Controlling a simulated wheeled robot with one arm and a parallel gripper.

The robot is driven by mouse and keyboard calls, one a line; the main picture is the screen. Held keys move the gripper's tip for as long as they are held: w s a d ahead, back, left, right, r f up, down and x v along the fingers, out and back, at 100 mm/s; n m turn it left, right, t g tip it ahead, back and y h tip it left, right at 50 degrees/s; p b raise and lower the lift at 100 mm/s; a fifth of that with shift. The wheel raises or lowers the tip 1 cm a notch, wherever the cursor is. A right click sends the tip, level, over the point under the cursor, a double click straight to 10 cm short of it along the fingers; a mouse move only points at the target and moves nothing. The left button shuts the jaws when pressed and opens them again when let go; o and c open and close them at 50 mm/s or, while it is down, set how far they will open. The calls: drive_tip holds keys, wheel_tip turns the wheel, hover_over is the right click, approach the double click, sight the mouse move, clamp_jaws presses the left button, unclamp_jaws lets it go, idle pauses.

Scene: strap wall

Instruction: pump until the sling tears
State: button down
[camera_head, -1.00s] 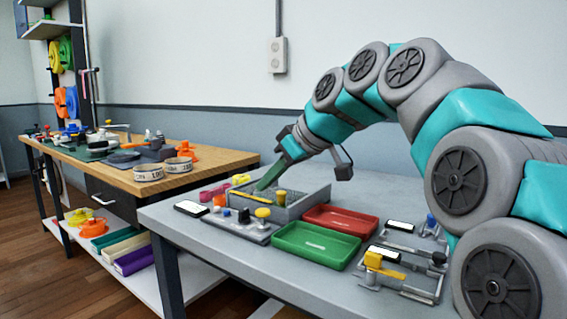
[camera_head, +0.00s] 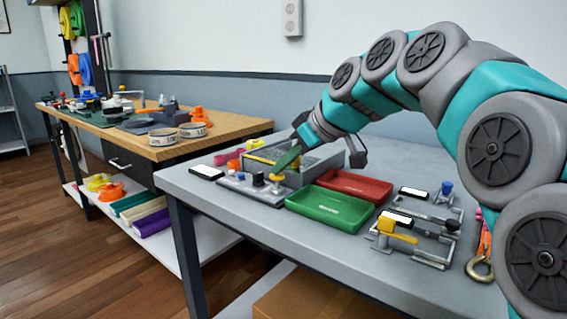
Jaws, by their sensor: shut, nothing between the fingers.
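My gripper (camera_head: 277,169) has green fingers, shut with nothing between them. It points down and left over the front of the grey bin (camera_head: 318,166). Its tip shows just above a yellow knob (camera_head: 277,178) on a small grey panel (camera_head: 250,190); I cannot tell if they touch. A grey fixture with a yellow handle (camera_head: 387,224) stands at the front right of the table. I cannot make out which piece is the pump, and no strap can be surely told as the sling.
A green tray (camera_head: 328,210) and a red tray (camera_head: 353,187) lie on the grey table (camera_head: 232,222). A wooden bench (camera_head: 225,136) with strap rolls (camera_head: 163,137) stands at left. Wooden floor is clear at front left.

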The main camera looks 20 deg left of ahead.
wheel_tip(320, 180, down, 2)
drive_tip(key=shift+f+b, duration=0.15)
drive_tip(key=shift+b, duration=0.8)
wheel_tip(320, 180, up, 5)
drive_tip(key=shift+s+p, duration=0.1)
drive_tip(key=shift+p, duration=0.95)
drive_tip(key=b+v, duration=0.1)
drive_tip(key=v, duration=0.8)
drive_tip(key=shift+d, duration=0.35)
drive_tip(key=shift+s, duration=0.15)
